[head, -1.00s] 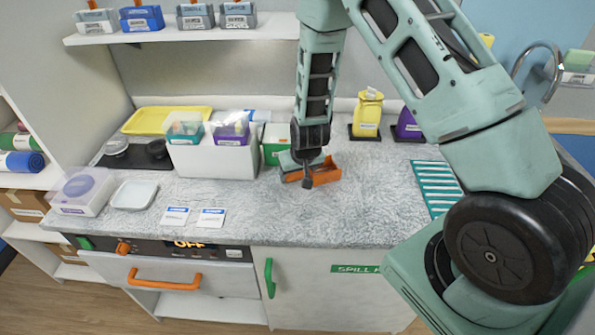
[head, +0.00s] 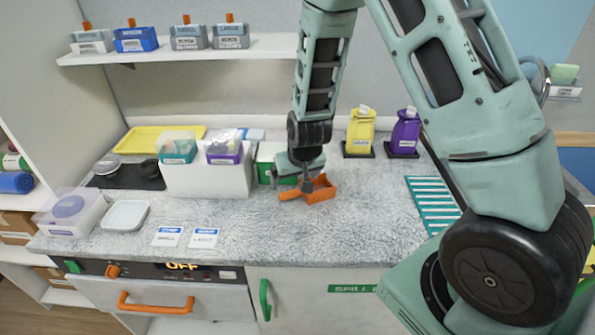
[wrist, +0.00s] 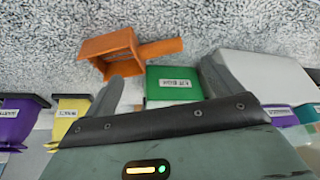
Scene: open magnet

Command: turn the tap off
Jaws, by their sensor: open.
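A curved chrome pipe that looks like the tap (head: 546,84) shows at the far right of the head view, mostly hidden behind my arm. Its handle and any running water cannot be seen. My gripper (head: 307,182) hangs low over the worktop (head: 370,215), well to the left of that pipe, beside an orange scoop (head: 321,191). In the wrist view my gripper (wrist: 165,78) is open with its fingers wide apart and nothing held. The orange scoop (wrist: 108,54) lies just beyond the fingers there. The tap does not show in the wrist view.
A green box (head: 268,161) and a white bin (head: 205,183) stand left of my gripper. A teal striped mat (head: 432,205) lies at right. The worktop's front middle is clear.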

